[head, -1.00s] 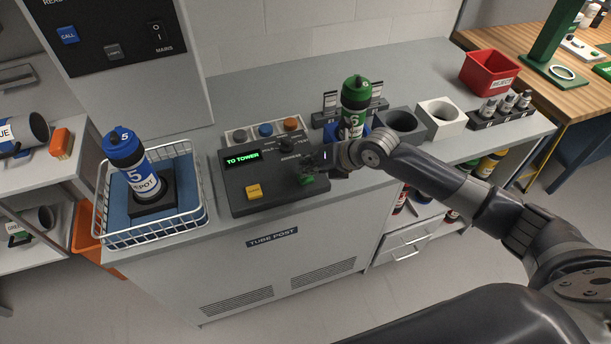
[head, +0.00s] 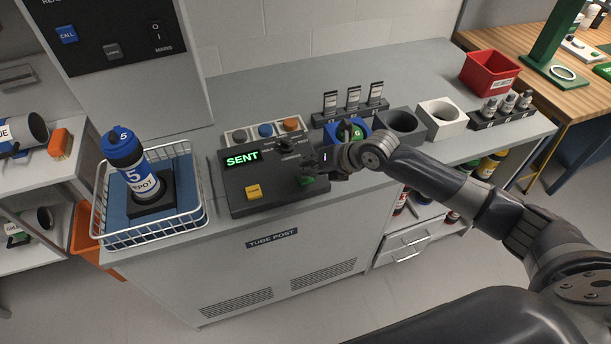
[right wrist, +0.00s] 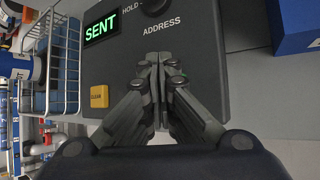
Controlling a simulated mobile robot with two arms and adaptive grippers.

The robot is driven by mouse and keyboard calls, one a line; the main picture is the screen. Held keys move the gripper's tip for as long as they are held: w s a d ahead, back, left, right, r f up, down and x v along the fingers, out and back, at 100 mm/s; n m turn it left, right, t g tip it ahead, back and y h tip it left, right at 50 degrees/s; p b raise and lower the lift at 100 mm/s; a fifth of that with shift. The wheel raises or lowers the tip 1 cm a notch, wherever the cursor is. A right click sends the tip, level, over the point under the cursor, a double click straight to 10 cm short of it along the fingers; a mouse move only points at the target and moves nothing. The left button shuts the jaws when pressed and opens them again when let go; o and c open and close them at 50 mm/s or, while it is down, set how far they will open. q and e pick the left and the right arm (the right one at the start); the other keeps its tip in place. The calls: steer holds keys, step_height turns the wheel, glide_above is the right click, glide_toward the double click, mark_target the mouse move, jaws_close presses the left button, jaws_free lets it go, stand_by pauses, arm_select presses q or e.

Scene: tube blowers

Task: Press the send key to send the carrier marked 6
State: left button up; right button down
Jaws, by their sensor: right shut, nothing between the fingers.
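The dark control console (head: 275,192) stands on the grey counter, and its display (head: 242,158) reads SENT in green. The green send key (head: 308,180) shows only in part beside my right gripper (head: 311,168). That gripper is shut and empty, with its fingertips at the key; contact cannot be told. In the right wrist view the shut fingers (right wrist: 158,62) cover the key. The green carrier marked 6 (head: 357,131) is mostly sunk in the blue port (head: 333,157), with only its top showing. My left gripper is not in view.
A yellow key (head: 253,192) is on the console's left part. A wire basket (head: 203,222) holds a blue carrier marked 5 (head: 136,178). Grey (head: 421,137) and white (head: 458,130) ports and a red bin (head: 489,75) stand to the right.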

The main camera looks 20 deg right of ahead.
steer(key=shift+r+p, duration=0.5)
steer(key=shift+r, duration=0.3)
step_height(320, 180, up, 5)
steer(key=p, duration=0.3)
stand_by(0.7)
